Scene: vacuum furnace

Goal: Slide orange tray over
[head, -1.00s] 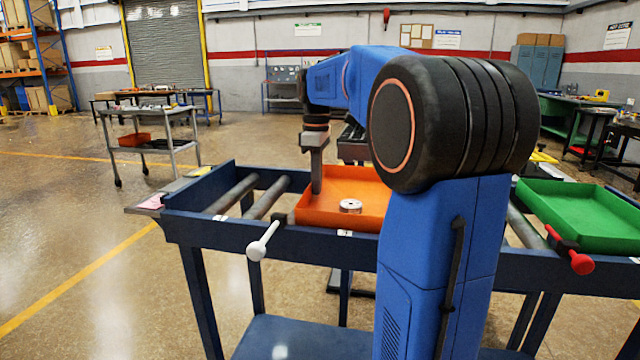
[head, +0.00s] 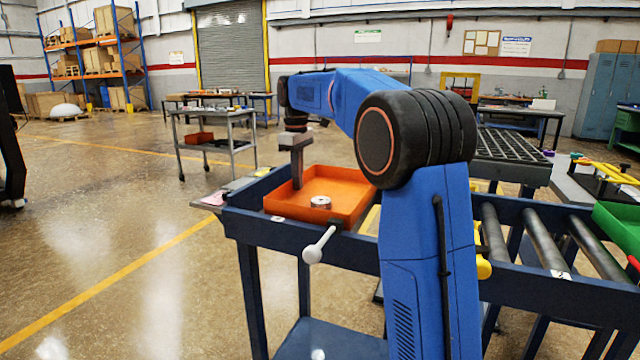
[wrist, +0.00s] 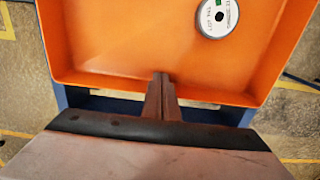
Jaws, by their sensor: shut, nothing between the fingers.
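The orange tray (head: 345,188) sits at the left end of the blue roller conveyor (head: 300,243). A round metal disc (head: 320,202) with a label lies in it; the disc also shows in the wrist view (wrist: 217,17). My gripper (head: 297,184) points down with its fingers shut and empty, at the left part of the tray. In the wrist view the closed fingertips (wrist: 161,80) overlap the tray's near wall (wrist: 110,83). I cannot tell whether they touch it.
A white-knobbed lever (head: 313,254) is at the conveyor's front, below the tray. Bare rollers (head: 535,240) lie to the right, before a green tray (head: 620,225). A grey cart (head: 215,140) stands behind on the left.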

